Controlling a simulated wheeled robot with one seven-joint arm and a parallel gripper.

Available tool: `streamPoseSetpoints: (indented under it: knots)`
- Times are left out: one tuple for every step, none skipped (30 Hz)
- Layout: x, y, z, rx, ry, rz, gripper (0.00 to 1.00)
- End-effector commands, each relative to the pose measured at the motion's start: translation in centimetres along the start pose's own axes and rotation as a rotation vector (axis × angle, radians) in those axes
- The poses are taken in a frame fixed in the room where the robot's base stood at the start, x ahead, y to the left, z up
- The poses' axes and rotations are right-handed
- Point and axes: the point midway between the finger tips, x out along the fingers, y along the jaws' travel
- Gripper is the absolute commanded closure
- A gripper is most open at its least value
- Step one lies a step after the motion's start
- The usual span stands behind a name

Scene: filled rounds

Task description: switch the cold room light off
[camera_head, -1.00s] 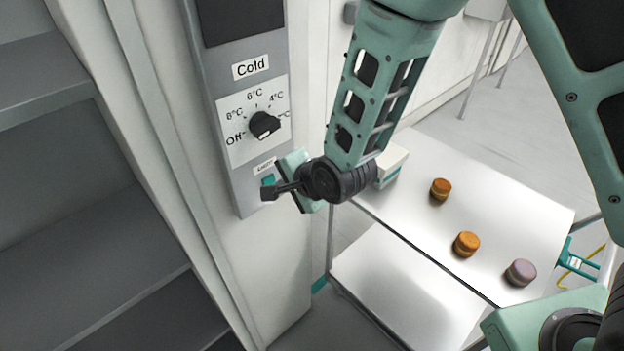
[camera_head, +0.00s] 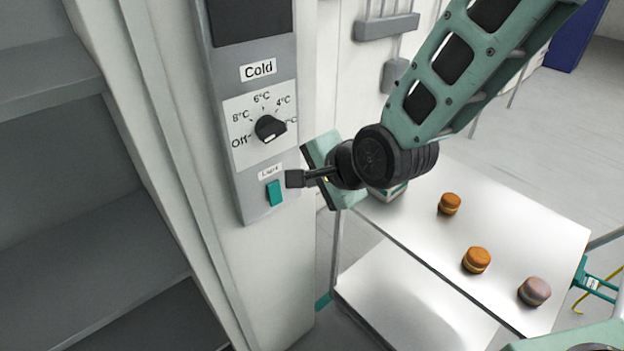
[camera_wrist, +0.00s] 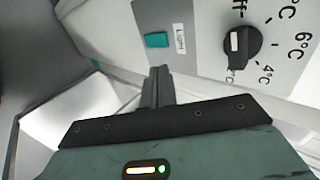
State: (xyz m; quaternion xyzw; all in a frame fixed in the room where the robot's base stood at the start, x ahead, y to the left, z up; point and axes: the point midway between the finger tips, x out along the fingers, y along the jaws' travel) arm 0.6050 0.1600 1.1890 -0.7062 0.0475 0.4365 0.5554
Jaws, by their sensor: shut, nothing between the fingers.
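The light switch (camera_head: 274,193) is a small teal rocker under a "Light" label on the grey control panel (camera_head: 240,185). It also shows in the wrist view (camera_wrist: 156,40), above and just left of my fingertips. My gripper (camera_head: 294,179) is shut and empty, its tips pointing left at the panel, slightly right of the switch. A gap shows between tips and switch in both views; whether the tips touch the panel I cannot tell. The rocker's tilt is too small to read.
A black temperature dial (camera_head: 270,129) sits above the switch under the "Cold" label. Grey shelves (camera_head: 90,235) stand open on the left. A white table (camera_head: 430,235) with several macarons stands at the right, below my arm.

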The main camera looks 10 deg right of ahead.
Motion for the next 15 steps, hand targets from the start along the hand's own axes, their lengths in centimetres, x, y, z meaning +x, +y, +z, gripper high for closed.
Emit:
streamPoseSetpoints:
  knots:
    - [-0.40, -0.09, -0.05, 0.000, 0.001, -0.002, 1.00]
    - [-0.60, -0.12, -0.06, 0.001, 0.001, -0.002, 1.00]
    - [-0.82, -0.13, -0.07, 0.001, 0.001, -0.001, 1.00]
    - [-0.97, -0.16, -0.07, 0.001, 0.001, 0.000, 1.00]
    - [-1.09, -0.17, -0.06, 0.001, 0.001, 0.000, 1.00]
    - [-1.21, -0.19, -0.06, 0.001, 0.001, 0.001, 1.00]
    - [-1.26, -0.19, -0.06, 0.001, 0.001, 0.001, 1.00]
    - [-1.30, -0.19, -0.05, 0.001, 0.001, 0.001, 1.00]
    - [-1.33, -0.20, -0.05, 0.001, 0.001, 0.002, 1.00]
    - [-1.34, -0.20, -0.05, 0.001, 0.001, 0.002, 1.00]
    - [-1.34, -0.21, -0.04, 0.001, 0.001, 0.002, 1.00]
    - [-1.34, -0.21, -0.04, 0.001, 0.001, 0.002, 1.00]
    - [-1.34, -0.21, -0.04, 0.001, 0.001, 0.002, 1.00]
    - [-1.33, -0.21, -0.04, 0.000, 0.001, 0.002, 1.00]
    - [-1.33, -0.22, -0.03, 0.000, 0.001, 0.002, 1.00]
